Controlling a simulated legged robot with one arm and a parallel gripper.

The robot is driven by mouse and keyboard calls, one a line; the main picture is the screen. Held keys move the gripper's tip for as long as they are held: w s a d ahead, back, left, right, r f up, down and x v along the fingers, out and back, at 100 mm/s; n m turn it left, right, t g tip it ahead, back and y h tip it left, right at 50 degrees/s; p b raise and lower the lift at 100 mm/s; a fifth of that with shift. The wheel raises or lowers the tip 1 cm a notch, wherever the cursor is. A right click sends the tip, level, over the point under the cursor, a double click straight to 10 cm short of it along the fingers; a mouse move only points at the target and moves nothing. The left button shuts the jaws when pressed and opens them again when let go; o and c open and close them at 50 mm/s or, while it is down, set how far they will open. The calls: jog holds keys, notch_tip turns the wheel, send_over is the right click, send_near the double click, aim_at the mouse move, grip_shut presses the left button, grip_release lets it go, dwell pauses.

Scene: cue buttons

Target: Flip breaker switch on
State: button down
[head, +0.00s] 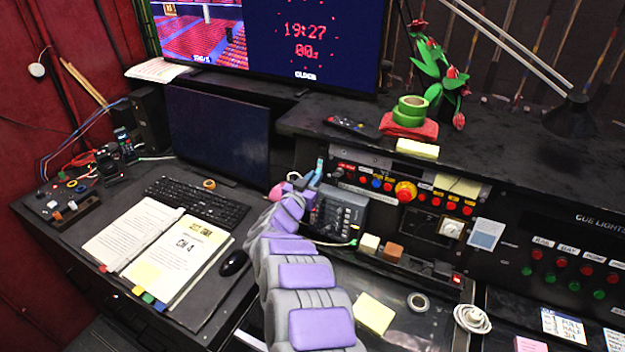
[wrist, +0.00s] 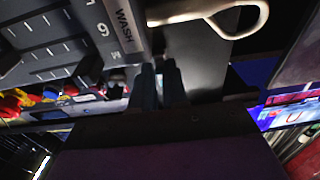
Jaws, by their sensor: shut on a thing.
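I cannot pick out a breaker switch for certain in either view. My purple and grey arm reaches up from the bottom of the head view. Its end, my gripper (head: 300,182), is beside the dark fader console (head: 338,215). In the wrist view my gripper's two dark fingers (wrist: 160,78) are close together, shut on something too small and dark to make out. The fader console (wrist: 50,40), with "WASH" and "9" labels, lies just beyond and left of the fingertips. The fingertips' contact is hidden in the head view.
A button panel (head: 405,190) with a yellow-ringed red button is right of my gripper. A monitor (head: 220,130), keyboard (head: 197,203) and open binder (head: 175,255) lie to the left. A beige loop (wrist: 215,14) is near the fingers in the wrist view.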

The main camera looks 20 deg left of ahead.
aim_at(318, 168)
jog(key=shift+r+p, duration=0.25)
jog(key=shift+p, duration=0.45)
jog(key=r+g+p, duration=0.1)
jog(key=p, duration=0.4)
jog(key=shift+g, duration=0.3)
jog(key=r+g+p, duration=0.1)
jog(key=g+p, duration=0.1)
jog(key=p, duration=1)
jog(key=shift+a+r+g, duration=0.1)
jog(key=shift+r+g, duration=0.1)
jog(key=shift+g, duration=0.2)
jog(key=g+p, duration=0.1)
jog(key=p, duration=0.3)
jog(key=r+g+p, duration=0.1)
jog(key=p, duration=0.3)
jog(key=shift+w, duration=0.25)
jog(key=g+p, duration=0.2)
jog(key=shift+w+r+y+p, duration=0.2)
jog(key=shift+w+y+p, duration=0.1)
jog(key=shift+p, duration=0.1)
jog(key=shift+w+r+g, duration=0.15)
jog(key=shift+g, duration=0.5)
jog(key=shift+w+r+g, duration=0.1)
jog(key=shift+r+g, duration=0.05)
jog(key=shift+g, duration=0.5)
